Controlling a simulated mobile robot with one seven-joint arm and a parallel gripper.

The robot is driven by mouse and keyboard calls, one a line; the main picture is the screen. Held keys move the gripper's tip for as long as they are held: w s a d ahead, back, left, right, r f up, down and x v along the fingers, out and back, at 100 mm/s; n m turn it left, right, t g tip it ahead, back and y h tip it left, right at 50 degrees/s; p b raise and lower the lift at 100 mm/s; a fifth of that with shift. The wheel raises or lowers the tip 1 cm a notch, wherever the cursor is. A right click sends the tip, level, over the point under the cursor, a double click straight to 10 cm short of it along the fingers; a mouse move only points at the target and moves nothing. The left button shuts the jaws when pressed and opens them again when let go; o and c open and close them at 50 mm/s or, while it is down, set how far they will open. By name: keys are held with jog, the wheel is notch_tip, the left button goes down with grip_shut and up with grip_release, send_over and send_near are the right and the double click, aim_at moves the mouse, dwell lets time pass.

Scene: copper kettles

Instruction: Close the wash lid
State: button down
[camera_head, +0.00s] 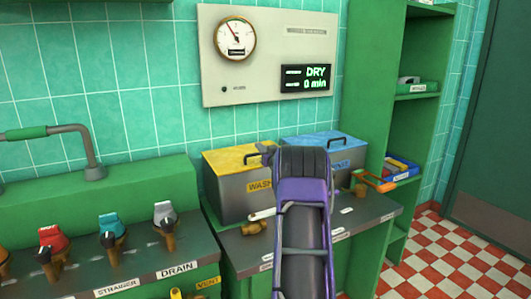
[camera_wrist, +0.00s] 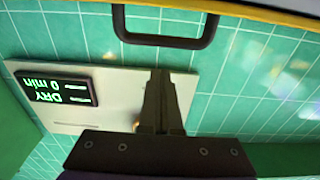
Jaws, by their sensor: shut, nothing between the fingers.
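The wash box (camera_head: 228,198) is a grey bin with a yellow lid (camera_head: 225,160) marked WASH. The lid looks flat on top of the bin; whether it is fully seated I cannot tell. Its dark handle (camera_head: 252,160) is partly hidden by my arm. In the wrist view a dark handle (camera_wrist: 165,40) hangs from a yellow edge (camera_wrist: 270,12) at the top. My gripper (camera_wrist: 160,75) is shut and empty, just below the handle in that picture and apart from its bar. In the head view my purple arm hides the fingers.
A blue-lidded box (camera_head: 325,150) stands right of the wash box. A wall panel (camera_head: 270,40) carries a gauge and a display (camera_head: 306,78) reading DRY, 0 min. Several coloured taps (camera_head: 112,232) stand at left. A green shelf (camera_head: 412,98) is at right. Checkered floor (camera_head: 450,255) is clear.

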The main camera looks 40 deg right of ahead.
jog(key=s+f, duration=0.2)
jog(key=s+a+f, duration=0.1)
jog(key=s+f, duration=0.1)
jog(key=s+a+f, duration=0.1)
jog(key=s+f, duration=0.1)
jog(key=shift+f+b, duration=0.25)
jog(key=shift+b, duration=0.1)
